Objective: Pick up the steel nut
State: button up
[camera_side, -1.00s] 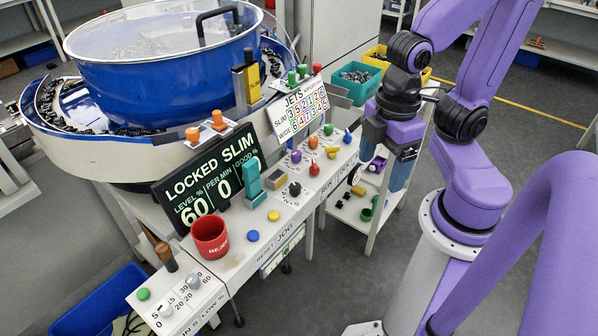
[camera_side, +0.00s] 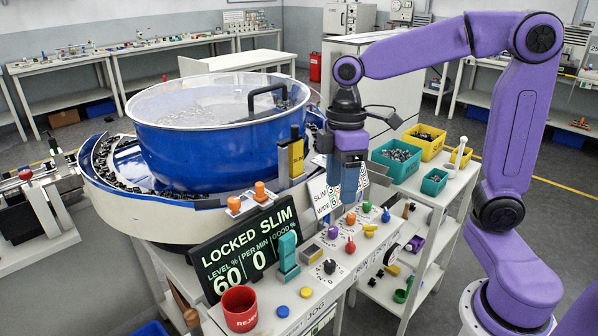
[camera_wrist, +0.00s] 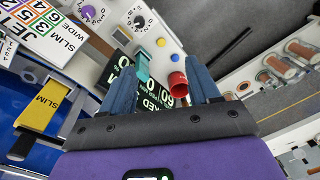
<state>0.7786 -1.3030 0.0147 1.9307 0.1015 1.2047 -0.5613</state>
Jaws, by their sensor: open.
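I cannot single out a steel nut in either view. A teal bin (camera_side: 396,154) on the cart holds many small grey metal parts, too small to tell apart. My gripper (camera_side: 346,190) points down above the control panel, in front of the JETS card, which it partly hides. In the wrist view my gripper (camera_wrist: 163,80) has its two blue fingers spread, with nothing held between them. The red cup (camera_wrist: 178,84) and the teal block (camera_wrist: 142,66) show beyond the fingers.
The blue bowl (camera_side: 215,128) with a clear lid stands left of my gripper. The control panel carries knobs, buttons, the red cup (camera_side: 240,308) and a LOCKED SLIM display (camera_side: 245,245). Yellow bins (camera_side: 424,138) and another teal bin (camera_side: 434,182) sit on the cart at right.

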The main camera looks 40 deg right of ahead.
jog(key=w+d+r+n+y, duration=0.2)
jog(key=w+d+r+n, duration=0.1)
jog(key=w+d, duration=0.75)
jog(key=w+d+r+n+y, duration=0.2)
jog(key=w+d+r+n, duration=0.1)
jog(key=w+d, duration=0.75)
jog(key=shift+t, duration=0.3)
jog(key=x, duration=0.6)
jog(key=w+x, duration=0.1)
jog(key=x, duration=0.5)
jog(key=a+x, duration=0.1)
jog(key=x, duration=0.4)
jog(key=shift+w+a+f, duration=0.15)
jog(key=shift+w+a, duration=0.05)
jog(key=shift+w, duration=0.1)
jog(key=c, duration=1.1)
